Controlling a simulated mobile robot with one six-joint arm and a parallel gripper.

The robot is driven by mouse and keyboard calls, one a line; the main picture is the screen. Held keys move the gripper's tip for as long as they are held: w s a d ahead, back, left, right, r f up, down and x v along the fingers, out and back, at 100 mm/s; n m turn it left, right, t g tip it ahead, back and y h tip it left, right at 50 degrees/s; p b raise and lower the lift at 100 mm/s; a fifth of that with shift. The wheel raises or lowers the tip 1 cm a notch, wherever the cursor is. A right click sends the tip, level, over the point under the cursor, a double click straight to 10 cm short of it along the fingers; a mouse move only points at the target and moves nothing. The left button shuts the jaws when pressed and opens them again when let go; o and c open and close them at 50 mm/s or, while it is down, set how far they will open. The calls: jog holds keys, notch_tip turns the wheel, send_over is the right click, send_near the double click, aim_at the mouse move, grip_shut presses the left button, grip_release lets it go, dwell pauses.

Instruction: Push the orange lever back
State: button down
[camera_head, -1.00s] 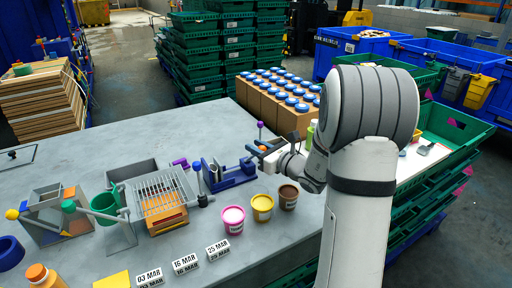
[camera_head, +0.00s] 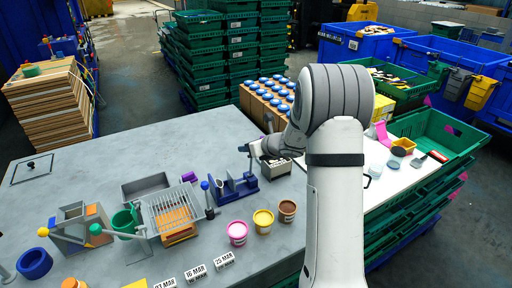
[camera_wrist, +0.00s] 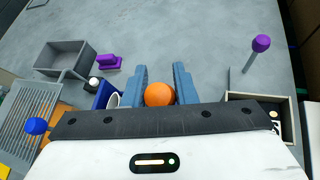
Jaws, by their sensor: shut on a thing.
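The orange lever's round orange knob (camera_wrist: 159,94) sits between the two grey-blue fingers of my gripper (camera_wrist: 160,72) in the wrist view. The fingers are shut on it from both sides. The lever's stem below the knob is hidden. In the head view my gripper (camera_head: 248,151) is above the right end of a blue fixture (camera_head: 237,189), and the orange knob cannot be made out there. Part of a blue fixture (camera_wrist: 106,96) shows just left of the fingers in the wrist view.
A purple-knobbed lever (camera_wrist: 261,44) stands to the right. A blue-knobbed lever (camera_wrist: 37,126) stands beside the wire rack (camera_wrist: 28,112). An open grey box (camera_wrist: 66,60) and a purple piece (camera_wrist: 108,62) lie to the left. Pink (camera_head: 237,232), yellow (camera_head: 263,221) and brown (camera_head: 287,210) cups stand in front.

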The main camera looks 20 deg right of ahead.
jog(key=shift+w+a+f, duration=0.15)
jog(key=shift+w, duration=0.5)
jog(key=shift+f, duration=0.1)
jog(key=c, duration=1.2)
grip_release()
jog(key=shift+w, duration=0.15)
jog(key=b+v, duration=0.2)
jog(key=v, duration=0.6)
jog(key=shift+a, duration=0.1)
